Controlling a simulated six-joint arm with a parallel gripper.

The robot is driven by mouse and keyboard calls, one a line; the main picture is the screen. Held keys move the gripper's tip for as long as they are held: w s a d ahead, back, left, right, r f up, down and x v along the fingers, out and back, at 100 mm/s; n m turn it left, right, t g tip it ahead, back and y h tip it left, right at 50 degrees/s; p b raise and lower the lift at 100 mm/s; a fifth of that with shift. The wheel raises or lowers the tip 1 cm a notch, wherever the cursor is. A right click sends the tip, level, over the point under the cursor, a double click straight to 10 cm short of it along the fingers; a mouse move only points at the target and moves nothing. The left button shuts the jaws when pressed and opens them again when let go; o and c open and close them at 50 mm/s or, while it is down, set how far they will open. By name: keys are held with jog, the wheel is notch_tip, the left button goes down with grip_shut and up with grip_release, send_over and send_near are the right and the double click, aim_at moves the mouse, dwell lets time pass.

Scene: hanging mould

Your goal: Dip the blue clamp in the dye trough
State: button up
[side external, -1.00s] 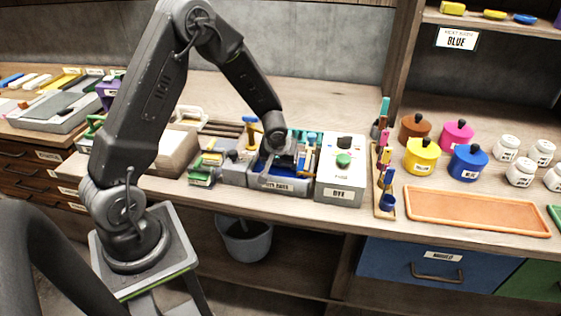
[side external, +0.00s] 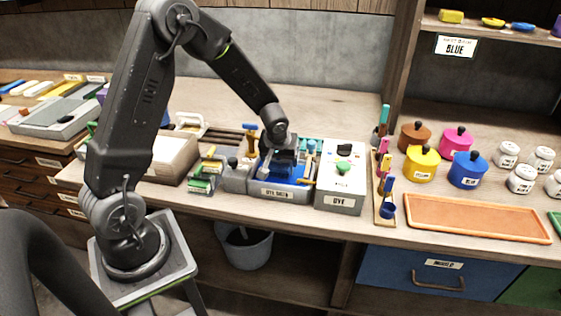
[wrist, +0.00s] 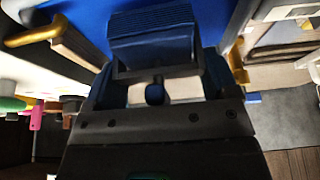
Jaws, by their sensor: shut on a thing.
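The dye trough (side external: 286,190) is a grey labelled box on the bench holding blue dye, left of the white-grey box marked DYE. My gripper (side external: 281,157) is over the trough, pointing down. In the wrist view my gripper (wrist: 157,72) is shut on the blue clamp (wrist: 150,28), a ribbed blue block. Bright blue dye shows behind the clamp in that view. In the side view my gripper mostly hides the clamp, and I cannot tell whether it touches the dye.
The DYE box (side external: 341,190) with a green knob stands right of the trough. A wooden rack (side external: 385,205) of coloured clamps, lidded pots and an orange tray (side external: 478,217) lie farther right. A card reading BLUE (side external: 456,45) hangs on the shelf. A bucket (side external: 246,245) is below the bench.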

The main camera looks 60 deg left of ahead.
jog(key=shift+r, duration=1.4)
dwell(0.4)
